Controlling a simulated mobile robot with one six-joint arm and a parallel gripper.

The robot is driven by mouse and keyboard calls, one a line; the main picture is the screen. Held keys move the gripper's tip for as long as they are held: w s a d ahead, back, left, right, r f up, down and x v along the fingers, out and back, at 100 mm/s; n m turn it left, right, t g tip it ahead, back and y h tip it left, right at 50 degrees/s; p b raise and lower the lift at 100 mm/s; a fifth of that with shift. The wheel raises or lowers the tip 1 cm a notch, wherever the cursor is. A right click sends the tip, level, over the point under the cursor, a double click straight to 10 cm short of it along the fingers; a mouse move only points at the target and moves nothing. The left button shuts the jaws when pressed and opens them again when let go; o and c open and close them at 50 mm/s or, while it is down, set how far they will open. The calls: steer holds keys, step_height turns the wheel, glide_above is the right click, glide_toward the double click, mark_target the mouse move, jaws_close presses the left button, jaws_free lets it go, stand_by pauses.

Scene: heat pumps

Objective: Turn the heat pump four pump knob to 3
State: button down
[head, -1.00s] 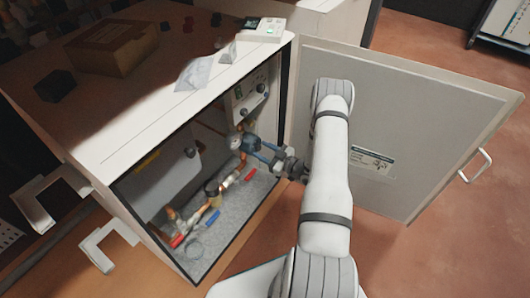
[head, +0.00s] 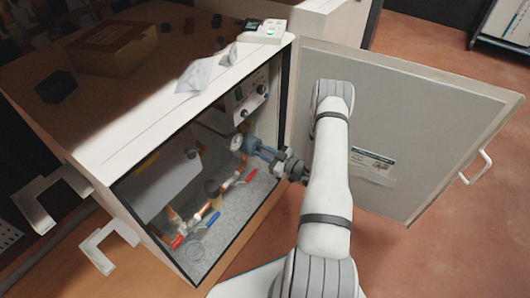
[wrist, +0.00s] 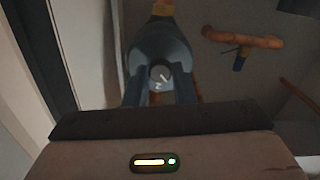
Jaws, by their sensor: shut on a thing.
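The pump (wrist: 158,42) has a dark blue-grey body, and in the head view its blue body (head: 250,141) sits inside the open cabinet (head: 140,167). Its small grey round knob (wrist: 157,77) faces the wrist camera, with a light pointer line and a small light mark that I cannot read surely. My gripper (wrist: 159,92) has its two fingers on either side of the knob and is shut on it. In the head view my gripper (head: 264,153) reaches in from the right, and the knob is hidden between the fingers.
The cabinet door (head: 420,130) stands open to the right behind my arm. Copper pipes with red (head: 177,241) and blue (head: 213,221) valve handles lie low inside. A control panel (head: 247,98) with black knobs is above the pump. A white device (head: 263,32) rests on top.

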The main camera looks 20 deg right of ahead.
steer(key=m, duration=0.4)
steer(key=shift+m+p, duration=0.3)
steer(key=shift+m, duration=0.1)
steer(key=m, duration=0.4)
steer(key=shift+m+p, duration=0.3)
steer(key=shift+p, duration=0.05)
steer(key=m, duration=0.4)
steer(key=shift+m+p, duration=0.5)
steer(key=shift+m, duration=1.6)
steer(key=c, duration=1.2)
jaws_free()
